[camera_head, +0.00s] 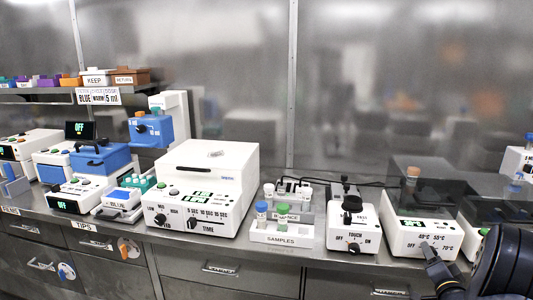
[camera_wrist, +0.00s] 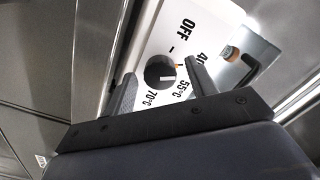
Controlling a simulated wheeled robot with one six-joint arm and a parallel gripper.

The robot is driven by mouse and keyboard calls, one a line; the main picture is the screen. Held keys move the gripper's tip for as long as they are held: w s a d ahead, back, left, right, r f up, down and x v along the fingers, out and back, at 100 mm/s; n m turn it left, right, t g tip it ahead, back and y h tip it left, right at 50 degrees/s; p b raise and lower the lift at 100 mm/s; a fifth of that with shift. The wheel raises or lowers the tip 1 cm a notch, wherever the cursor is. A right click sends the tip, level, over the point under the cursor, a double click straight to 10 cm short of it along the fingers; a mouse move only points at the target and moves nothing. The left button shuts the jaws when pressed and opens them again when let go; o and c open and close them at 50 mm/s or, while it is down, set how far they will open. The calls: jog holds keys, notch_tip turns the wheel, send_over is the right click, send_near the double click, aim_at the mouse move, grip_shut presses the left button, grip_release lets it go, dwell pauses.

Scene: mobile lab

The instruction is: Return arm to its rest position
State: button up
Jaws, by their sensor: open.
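My gripper (camera_head: 430,250) is at the lower right of the head view, in front of the white heater box (camera_head: 418,226) with temperature labels. In the wrist view my gripper (camera_wrist: 163,84) is open, with its two dark fingers apart. The round black knob (camera_wrist: 160,73) shows between the fingers, with nothing visibly gripped. The knob is ringed by OFF, 40, 55 and 70°C labels. Whether the fingers touch it I cannot tell. My dark arm fills the lower right corner of the head view.
A box marked TOUCH (camera_head: 352,229) stands left of the heater. A rack marked SAMPLES (camera_head: 284,230) holds tubes with blue and green caps. A large white machine (camera_head: 203,187) and several blue devices stand further left. Drawers (camera_head: 222,279) line the bench front.

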jog(key=s+a+n+b, duration=0.3)
jog(key=s+n+b, duration=0.1)
jog(key=s+n, duration=0.6)
jog(key=shift+s+g, duration=0.3)
jog(key=shift+s, duration=0.35)
dwell(1.8)
jog(key=shift+a, duration=0.1)
